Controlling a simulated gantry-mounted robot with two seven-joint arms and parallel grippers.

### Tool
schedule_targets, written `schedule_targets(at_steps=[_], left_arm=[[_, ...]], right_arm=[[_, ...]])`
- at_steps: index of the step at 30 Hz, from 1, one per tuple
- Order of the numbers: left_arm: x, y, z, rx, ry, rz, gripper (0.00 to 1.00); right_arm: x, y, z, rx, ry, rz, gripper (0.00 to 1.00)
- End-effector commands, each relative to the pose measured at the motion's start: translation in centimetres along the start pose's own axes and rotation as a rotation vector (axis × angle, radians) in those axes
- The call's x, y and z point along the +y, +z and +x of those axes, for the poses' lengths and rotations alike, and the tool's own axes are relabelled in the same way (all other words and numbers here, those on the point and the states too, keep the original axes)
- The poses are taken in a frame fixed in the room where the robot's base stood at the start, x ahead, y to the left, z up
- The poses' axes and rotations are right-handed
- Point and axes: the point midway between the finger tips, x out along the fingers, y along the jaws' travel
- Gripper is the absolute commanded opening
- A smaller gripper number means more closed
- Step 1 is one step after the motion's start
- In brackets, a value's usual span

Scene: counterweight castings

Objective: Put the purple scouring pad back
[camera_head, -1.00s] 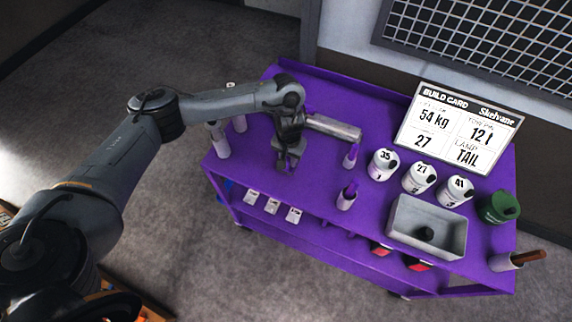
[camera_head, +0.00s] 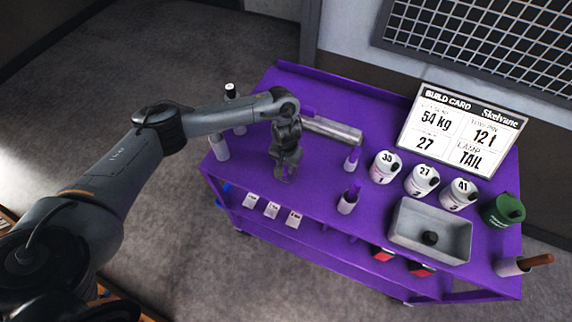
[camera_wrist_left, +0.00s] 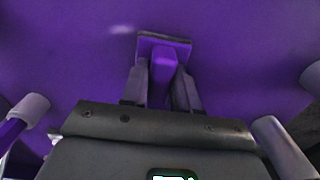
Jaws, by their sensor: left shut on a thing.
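My left gripper (camera_head: 284,176) hangs over the left part of the purple trolley top (camera_head: 385,120). In the left wrist view, its two fingers (camera_wrist_left: 160,90) are closed on a purple block, which I take to be the purple scouring pad (camera_wrist_left: 163,68). A wider, flat purple plate with a grey edge (camera_wrist_left: 165,40) shows at the fingertips; I cannot tell whether it belongs to the pad. In the head view the pad blends into the purple surface, and its height above it is unclear. My right gripper is not in view.
Two pale holders with purple tops (camera_head: 353,158) (camera_head: 347,200) stand right of the gripper. A grey cylinder (camera_head: 332,129) lies behind. White numbered canisters (camera_head: 422,180), a grey tray (camera_head: 405,215), a green canister (camera_head: 504,208) and a build card (camera_head: 463,128) fill the right side. White bottles (camera_head: 219,147) stand left.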

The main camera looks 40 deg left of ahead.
Motion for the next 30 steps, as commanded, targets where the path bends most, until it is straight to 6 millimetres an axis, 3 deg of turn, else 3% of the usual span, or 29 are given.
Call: schedule_targets(at_steps=[1, 2, 6, 17, 23, 30], left_arm=[[0.0, 0.0, 0.1, -0.001, 0.000, 0.000, 0.05], [0.0, 0.0, 0.1, -0.001, 0.000, 0.000, 0.34], [0.0, 0.0, 0.1, 0.000, 0.000, 0.000, 0.55], [0.0, 0.0, -0.1, 0.001, 0.000, 0.000, 0.55], [0.0, -0.1, -2.6, 0.002, 0.000, 0.001, 0.55], [0.0, -0.1, -7.4, 0.004, -0.001, 0.001, 0.55]], right_arm=[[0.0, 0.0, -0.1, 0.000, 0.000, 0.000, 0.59], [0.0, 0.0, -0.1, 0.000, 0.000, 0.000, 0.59], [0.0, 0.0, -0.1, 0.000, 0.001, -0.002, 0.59], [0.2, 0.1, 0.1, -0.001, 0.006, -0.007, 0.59], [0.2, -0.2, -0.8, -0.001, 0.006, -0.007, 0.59], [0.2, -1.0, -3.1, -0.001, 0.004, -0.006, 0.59]])
